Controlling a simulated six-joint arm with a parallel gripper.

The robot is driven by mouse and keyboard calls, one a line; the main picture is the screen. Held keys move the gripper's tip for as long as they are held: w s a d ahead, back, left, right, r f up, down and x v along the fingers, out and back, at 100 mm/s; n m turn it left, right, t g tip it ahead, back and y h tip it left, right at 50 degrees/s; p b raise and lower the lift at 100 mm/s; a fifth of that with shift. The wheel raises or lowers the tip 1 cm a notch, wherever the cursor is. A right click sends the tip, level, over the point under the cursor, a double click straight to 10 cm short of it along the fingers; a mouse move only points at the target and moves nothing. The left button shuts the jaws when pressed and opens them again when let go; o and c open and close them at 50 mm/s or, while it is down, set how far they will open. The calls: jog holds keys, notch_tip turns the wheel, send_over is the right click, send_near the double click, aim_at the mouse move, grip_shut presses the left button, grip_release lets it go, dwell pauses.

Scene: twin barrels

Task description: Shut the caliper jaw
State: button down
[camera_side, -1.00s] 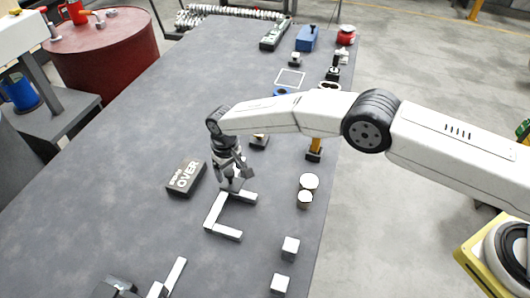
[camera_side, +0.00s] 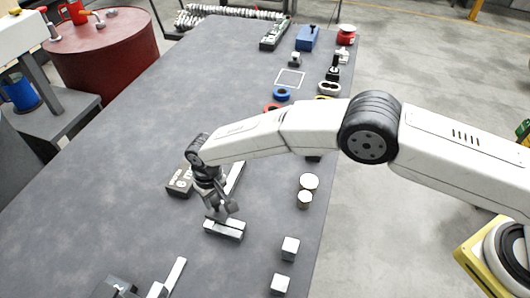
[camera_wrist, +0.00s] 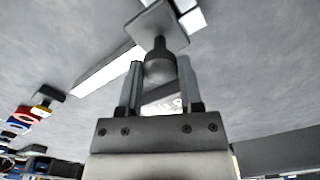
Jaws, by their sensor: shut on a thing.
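The caliper is a pale grey tool lying on the table, with a long beam (camera_side: 236,178) and two jaws. The sliding jaw and the fixed jaw (camera_side: 226,232) lie side by side, with a thin dark line between them; I cannot tell whether they touch. My gripper (camera_side: 221,210) is over the sliding jaw. In the wrist view my gripper (camera_wrist: 160,70) is shut on a dark round-based knob (camera_wrist: 159,66) that stands on a square plate (camera_wrist: 158,22). The beam runs diagonally at left there (camera_wrist: 108,72). My wrist hides part of the beam in the side view.
Other tools lie at the far end and front left. The table's left middle is clear.

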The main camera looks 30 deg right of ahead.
jog(key=shift+s+a, duration=0.3)
jog(key=shift+c, duration=1.2)
grip_release()
jog(key=shift+r, duration=0.15)
jog(key=shift+w+r, duration=0.1)
jog(key=shift+r, duration=3.65)
